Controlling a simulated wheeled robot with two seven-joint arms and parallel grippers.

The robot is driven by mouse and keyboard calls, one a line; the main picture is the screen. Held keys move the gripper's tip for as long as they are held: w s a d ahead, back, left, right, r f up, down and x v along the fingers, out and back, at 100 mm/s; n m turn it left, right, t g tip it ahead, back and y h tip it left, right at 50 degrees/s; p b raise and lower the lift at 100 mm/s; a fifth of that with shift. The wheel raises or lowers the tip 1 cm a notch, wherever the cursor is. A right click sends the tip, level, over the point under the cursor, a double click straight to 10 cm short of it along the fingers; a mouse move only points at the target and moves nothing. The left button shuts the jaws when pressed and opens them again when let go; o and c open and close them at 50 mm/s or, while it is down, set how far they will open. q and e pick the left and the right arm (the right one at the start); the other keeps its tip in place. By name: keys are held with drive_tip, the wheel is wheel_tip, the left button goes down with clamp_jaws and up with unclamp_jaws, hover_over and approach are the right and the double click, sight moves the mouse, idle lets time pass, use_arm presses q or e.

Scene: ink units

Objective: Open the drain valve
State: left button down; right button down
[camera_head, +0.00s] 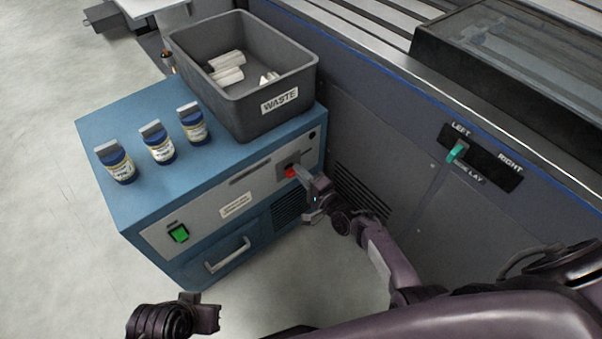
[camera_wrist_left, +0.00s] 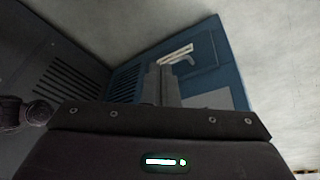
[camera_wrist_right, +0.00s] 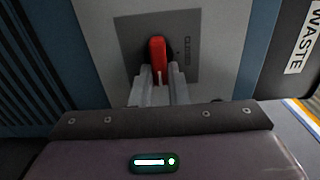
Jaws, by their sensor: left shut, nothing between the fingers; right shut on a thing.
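The red drain valve handle (camera_head: 289,172) is on the front panel of the blue cabinet (camera_head: 110,150), and it also shows in the right wrist view (camera_wrist_right: 157,52). There it stands upright in the picture on a grey plate (camera_wrist_right: 190,35), beside lettering that seems to read CLOSED. My right gripper (camera_head: 298,175) is shut on the handle's near end; its fingers (camera_wrist_right: 157,90) cover that end. My left gripper (camera_head: 212,314) is at the bottom of the head view, away from the cabinet. Its fingers (camera_wrist_left: 162,84) are together and empty.
A grey WASTE bin (camera_head: 235,85) with white pieces inside stands on the cabinet, beside three blue bottles (camera_head: 158,145). A green switch (camera_head: 179,233) and a drawer handle (camera_head: 228,255) are on its front. A panel with a teal lever (camera_head: 457,151) is at right.

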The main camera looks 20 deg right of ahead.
drive_tip(key=c, duration=1.4)
unclamp_jaws()
drive_tip(key=shift+s+d, duration=0.1)
